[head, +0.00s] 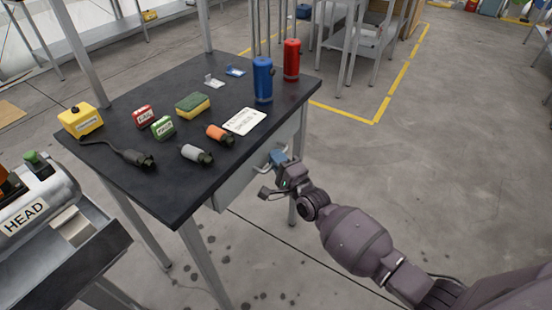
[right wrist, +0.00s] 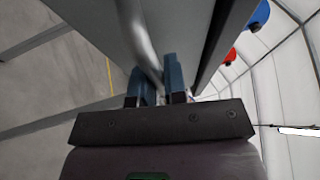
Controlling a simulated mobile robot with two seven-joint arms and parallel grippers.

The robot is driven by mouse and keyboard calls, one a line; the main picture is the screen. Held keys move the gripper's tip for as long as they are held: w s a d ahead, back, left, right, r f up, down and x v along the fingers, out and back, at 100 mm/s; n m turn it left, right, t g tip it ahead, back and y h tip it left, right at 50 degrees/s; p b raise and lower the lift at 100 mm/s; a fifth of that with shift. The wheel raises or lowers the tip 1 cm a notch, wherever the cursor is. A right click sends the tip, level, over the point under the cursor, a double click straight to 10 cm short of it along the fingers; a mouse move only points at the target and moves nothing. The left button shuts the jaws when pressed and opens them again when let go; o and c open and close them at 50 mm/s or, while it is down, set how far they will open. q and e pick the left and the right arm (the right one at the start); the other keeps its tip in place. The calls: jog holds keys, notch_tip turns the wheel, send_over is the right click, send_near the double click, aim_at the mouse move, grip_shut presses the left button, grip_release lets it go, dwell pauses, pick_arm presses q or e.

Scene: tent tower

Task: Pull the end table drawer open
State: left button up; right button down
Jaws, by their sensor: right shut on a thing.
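The end table (head: 190,165) has a dark top and grey metal legs. Its grey drawer (head: 236,181) sits under the top on the side facing my right arm. The drawer has a pale metal bar handle (head: 261,168), which also shows in the right wrist view (right wrist: 138,35). My right gripper (head: 279,157) is at the drawer front with its blue fingers closed around the handle bar; the fingers also show in the right wrist view (right wrist: 160,80). I cannot tell whether the drawer stands slightly out. My left gripper is not in view.
On the tabletop stand a blue canister (head: 262,80), a red canister (head: 291,60), a yellow container (head: 81,120), a sponge (head: 193,106) and several small items. A grey cart (head: 85,250) is at the lower left. The floor (head: 400,185) right of the table is clear.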

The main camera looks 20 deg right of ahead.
jog(key=s+d+p, duration=0.2)
jog(key=s+d, duration=1.3)
jog(key=s, duration=0.4)
jog(key=shift+s+d, duration=0.15)
jog(key=shift+s, duration=0.2)
jog(key=c, duration=1.5)
grip_release()
jog(key=shift+o, duration=0.2)
jog(key=shift+s, duration=0.1)
jog(key=v, duration=1)
jog(key=shift+s, duration=0.3)
